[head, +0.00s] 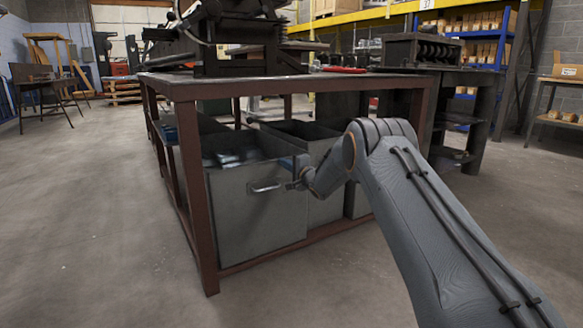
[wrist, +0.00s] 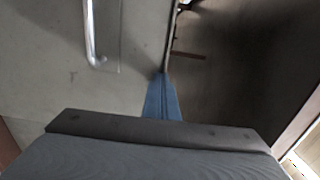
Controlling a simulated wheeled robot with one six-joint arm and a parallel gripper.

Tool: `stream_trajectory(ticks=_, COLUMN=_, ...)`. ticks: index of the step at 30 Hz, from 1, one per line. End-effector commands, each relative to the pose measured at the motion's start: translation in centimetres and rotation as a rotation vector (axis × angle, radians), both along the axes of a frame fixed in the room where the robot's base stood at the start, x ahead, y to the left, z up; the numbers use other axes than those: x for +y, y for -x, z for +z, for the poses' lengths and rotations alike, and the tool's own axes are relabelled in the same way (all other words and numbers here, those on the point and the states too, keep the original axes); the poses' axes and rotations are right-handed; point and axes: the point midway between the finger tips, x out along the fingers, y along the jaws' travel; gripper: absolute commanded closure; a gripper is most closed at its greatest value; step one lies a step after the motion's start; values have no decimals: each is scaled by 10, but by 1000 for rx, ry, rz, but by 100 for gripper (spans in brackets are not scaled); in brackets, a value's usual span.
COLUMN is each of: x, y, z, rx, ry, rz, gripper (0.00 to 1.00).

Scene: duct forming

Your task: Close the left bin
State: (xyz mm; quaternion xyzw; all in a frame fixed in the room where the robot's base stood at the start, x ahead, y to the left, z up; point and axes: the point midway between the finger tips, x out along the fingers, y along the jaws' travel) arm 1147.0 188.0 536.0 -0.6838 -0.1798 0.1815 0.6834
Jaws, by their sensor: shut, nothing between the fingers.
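The left bin (head: 250,225) is a grey metal box under the red-framed workbench, and it stands further forward than the bin beside it. Its top is open, with shiny pieces inside. Its bar handle (head: 265,188) is on the front face and also shows in the wrist view (wrist: 90,35). My gripper (head: 296,178) is at the bin's upper right front edge, right of the handle. In the wrist view the blue fingers (wrist: 162,95) are together and empty, overlapping the right edge of the front panel (wrist: 60,75). I cannot tell whether they touch it.
A second grey bin (head: 326,205) stands right of the left bin, partly hidden by my arm. The workbench (head: 185,90) has a leg (head: 195,205) close to the left bin's left side and a low rail (head: 290,250). The floor in front is clear.

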Motion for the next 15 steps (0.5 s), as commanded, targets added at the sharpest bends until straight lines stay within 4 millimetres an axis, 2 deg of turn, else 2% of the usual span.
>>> stream_trajectory(ticks=1, x=-1, y=-1, z=8, rx=-5, ry=-5, rz=-5, gripper=100)
stream_trajectory(ticks=11, x=-20, y=27, z=8, rx=-1, ry=-2, rz=-1, gripper=100)
stream_trajectory(ticks=15, x=-35, y=55, z=7, rx=1, ry=-2, rz=0, gripper=100)
